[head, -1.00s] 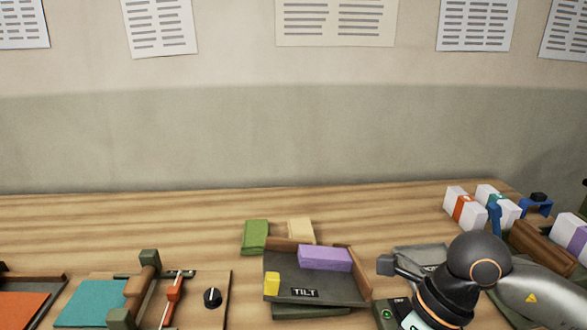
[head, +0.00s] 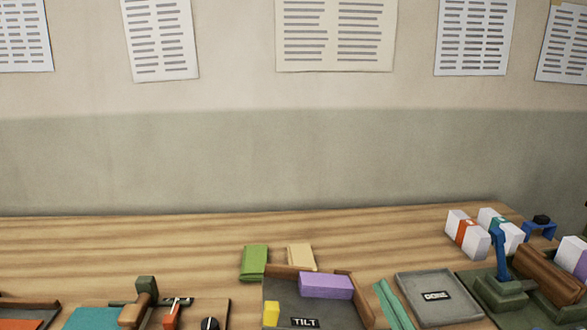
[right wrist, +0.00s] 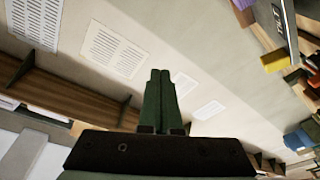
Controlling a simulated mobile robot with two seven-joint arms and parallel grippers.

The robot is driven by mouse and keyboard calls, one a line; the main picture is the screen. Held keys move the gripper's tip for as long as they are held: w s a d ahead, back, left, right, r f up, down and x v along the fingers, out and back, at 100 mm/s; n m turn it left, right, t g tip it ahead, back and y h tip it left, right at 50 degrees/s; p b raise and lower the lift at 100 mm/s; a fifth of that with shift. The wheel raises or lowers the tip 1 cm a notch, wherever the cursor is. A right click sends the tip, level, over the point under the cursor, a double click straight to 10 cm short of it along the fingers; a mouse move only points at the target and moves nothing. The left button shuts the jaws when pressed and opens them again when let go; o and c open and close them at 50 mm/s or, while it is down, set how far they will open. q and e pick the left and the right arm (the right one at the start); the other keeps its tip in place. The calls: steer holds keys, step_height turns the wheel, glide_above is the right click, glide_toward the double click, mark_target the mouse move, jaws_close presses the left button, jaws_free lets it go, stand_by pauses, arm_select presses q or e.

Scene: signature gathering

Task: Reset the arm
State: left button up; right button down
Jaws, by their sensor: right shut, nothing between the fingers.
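My right gripper (head: 381,287) shows in the head view as two slim green fingers at the bottom edge, side by side and pointing up. They are between the TILT tray (head: 345,313) and the grey DONE tray (head: 409,287). In the right wrist view the fingers (right wrist: 160,74) are closed together with nothing between them, and posters on the wall lie beyond them. The rest of my right arm is out of the head view. My left gripper is not in view.
A purple block (head: 326,286) and a yellow block (head: 271,314) are on the TILT tray. Green (head: 254,261) and cream (head: 301,257) pieces lie behind it. A green stamp-like device with a blue lever (head: 500,250) and white banded boxes stand right. The back-left tabletop is clear.

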steer(key=s+d+f+m+g+h, duration=0.2)
steer(key=s+d+f+m+g, duration=0.15)
steer(key=f, duration=0.45)
steer(key=s+d+f+m+g+h, duration=0.2)
steer(key=s+d+f+g, duration=0.15)
steer(key=f, duration=0.55)
steer(key=s+f+m+g, duration=0.1)
steer(key=s+f+g, duration=0.9)
steer(key=s, duration=0.5)
steer(key=w+a+f+t+y, duration=0.1)
steer(key=w+a+f+t, duration=0.1)
steer(key=f, duration=0.3)
steer(key=w+a+f+t+y, duration=0.1)
steer(key=w+a+f+t, duration=0.1)
steer(key=f+t, duration=0.3)
steer(key=shift+w+a+f, duration=0.25)
steer(key=shift+a+f, duration=0.05)
steer(key=shift+f, duration=0.5)
